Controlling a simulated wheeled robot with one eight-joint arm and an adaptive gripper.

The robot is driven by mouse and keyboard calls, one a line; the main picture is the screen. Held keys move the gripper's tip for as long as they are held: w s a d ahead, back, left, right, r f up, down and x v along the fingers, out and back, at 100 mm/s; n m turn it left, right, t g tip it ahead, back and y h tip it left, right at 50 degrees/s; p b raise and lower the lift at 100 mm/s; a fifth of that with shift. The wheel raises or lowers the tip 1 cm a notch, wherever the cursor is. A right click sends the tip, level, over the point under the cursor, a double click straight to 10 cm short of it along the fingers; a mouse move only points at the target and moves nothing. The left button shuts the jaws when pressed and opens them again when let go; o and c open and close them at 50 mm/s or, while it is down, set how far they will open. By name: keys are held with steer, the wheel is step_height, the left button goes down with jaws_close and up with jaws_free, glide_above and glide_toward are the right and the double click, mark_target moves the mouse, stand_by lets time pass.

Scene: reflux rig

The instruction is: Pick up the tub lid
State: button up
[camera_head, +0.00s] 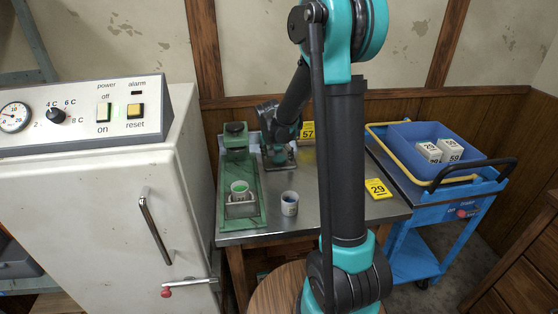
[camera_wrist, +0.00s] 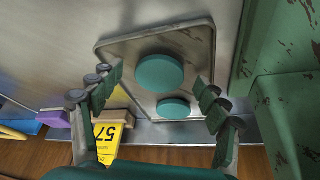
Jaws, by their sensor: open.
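In the wrist view two flat, round teal discs rest on a square grey tray (camera_wrist: 122,52): a larger disc (camera_wrist: 160,72) and a smaller disc (camera_wrist: 173,108) nearer the tray's lower edge. They look like lids; I cannot tell for sure which is the tub lid. My gripper (camera_wrist: 157,86) is open and empty, its fingers on either side of the discs. In the head view my gripper (camera_head: 279,157) is low over the back of the steel bench, and my arm hides most of the tray. A white tub (camera_head: 290,204) with bluish contents stands at the bench front.
Yellow tags 57 (camera_head: 307,131) and 29 (camera_head: 378,188) are on the bench. A blue cart (camera_head: 421,212) with a blue bin (camera_head: 398,138) is right; a white cabinet (camera_head: 90,220) is left.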

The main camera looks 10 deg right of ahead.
steer(key=c, duration=0.9)
steer(key=shift+r, duration=0.1)
